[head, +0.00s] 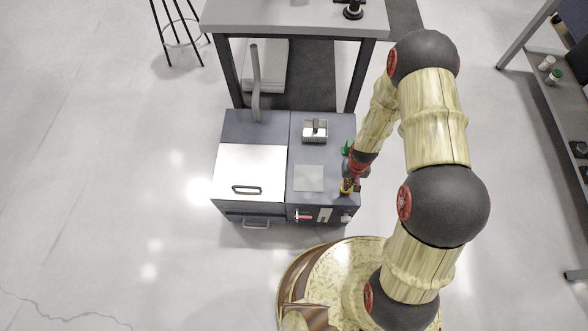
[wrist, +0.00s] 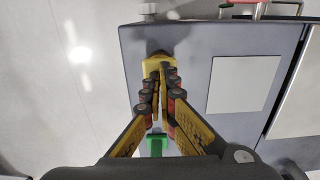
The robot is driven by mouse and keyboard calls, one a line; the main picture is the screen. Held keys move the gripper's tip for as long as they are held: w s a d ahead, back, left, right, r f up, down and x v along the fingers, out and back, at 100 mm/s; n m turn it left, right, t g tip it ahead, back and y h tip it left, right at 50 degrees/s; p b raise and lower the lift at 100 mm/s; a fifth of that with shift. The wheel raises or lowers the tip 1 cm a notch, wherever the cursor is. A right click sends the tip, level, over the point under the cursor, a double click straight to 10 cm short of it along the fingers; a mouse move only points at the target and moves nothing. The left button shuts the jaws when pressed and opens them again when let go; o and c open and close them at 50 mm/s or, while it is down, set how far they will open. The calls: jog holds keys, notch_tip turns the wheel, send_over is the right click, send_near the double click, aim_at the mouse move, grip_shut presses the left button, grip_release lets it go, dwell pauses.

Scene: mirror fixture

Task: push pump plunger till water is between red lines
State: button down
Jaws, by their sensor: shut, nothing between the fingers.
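A grey-blue machine (head: 324,160) stands on the floor. My gripper (head: 347,186) is over the right front part of its top. In the wrist view my gripper's fingers (wrist: 159,78) are shut together with nothing between them. Their tips are at a yellow part (wrist: 158,60) with a dark spot near the machine's edge. I cannot tell whether the tips touch it, or whether it is the pump plunger. A green part (wrist: 156,146) shows behind the fingers; it also shows in the head view (head: 346,148). No water or pair of red lines can be made out.
A pale lid with a dark handle (head: 248,189) covers the machine's left half. A pale square plate (wrist: 244,84) lies beside my gripper. A red-handled part (head: 303,216) and a pale knob (head: 345,218) are on the front. A table (head: 285,18) stands behind; floor is clear left.

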dwell(0.3)
notch_tip(320, 180, up, 9)
jog(key=p, duration=0.7)
dwell(0.3)
dwell(0.5)
